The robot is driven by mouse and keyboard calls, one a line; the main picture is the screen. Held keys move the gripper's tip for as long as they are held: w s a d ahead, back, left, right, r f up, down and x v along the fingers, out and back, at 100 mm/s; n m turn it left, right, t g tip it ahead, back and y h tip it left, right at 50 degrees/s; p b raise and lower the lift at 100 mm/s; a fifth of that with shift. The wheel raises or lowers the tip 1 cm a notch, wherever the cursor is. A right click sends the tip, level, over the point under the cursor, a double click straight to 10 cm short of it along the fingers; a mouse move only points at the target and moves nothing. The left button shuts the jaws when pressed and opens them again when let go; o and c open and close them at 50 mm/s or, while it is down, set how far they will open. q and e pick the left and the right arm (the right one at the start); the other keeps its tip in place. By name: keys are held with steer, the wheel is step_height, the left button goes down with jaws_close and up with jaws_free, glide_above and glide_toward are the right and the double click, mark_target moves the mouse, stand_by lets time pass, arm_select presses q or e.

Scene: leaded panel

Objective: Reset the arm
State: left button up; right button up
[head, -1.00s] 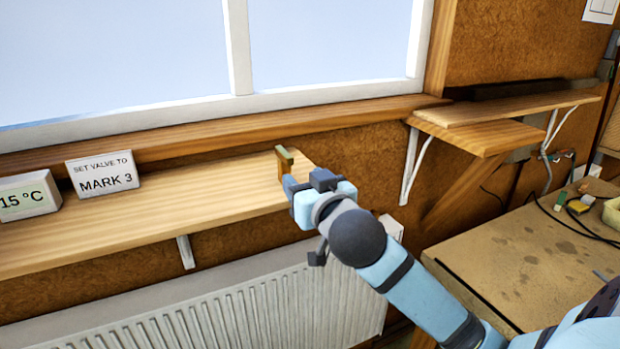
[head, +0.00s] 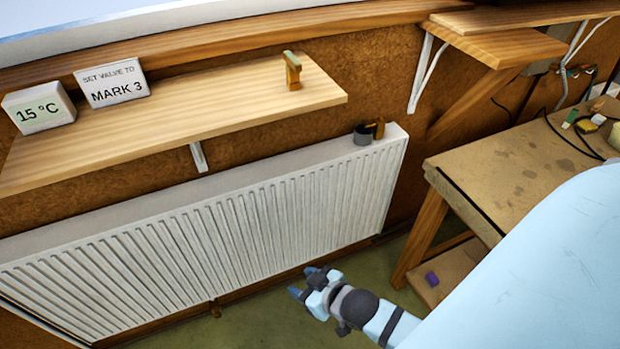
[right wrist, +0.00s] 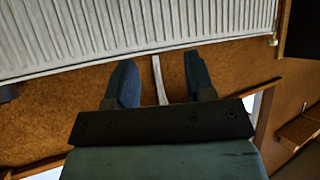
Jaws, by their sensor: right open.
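My right gripper (head: 304,281) is low in front of the radiator, above the green floor in the head view. Its two fingers stand apart and nothing is between them. In the right wrist view, the open fingers (right wrist: 160,84) show with a pale strip behind the gap. My right arm comes in from the right. My left gripper is not in view.
A white radiator (head: 220,235) hangs under a wooden shelf (head: 205,115). A grey valve knob (head: 362,134) sits at its top right end. A small brass-and-green piece (head: 292,70) stands on the shelf beside signs. A workbench (head: 500,165) stands right.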

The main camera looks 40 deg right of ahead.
steer(key=s+a+f, duration=0.2)
steer(key=s+f, duration=0.2)
steer(key=shift+s+f+y, duration=0.2)
steer(key=shift+y, duration=0.1)
stand_by(0.9)
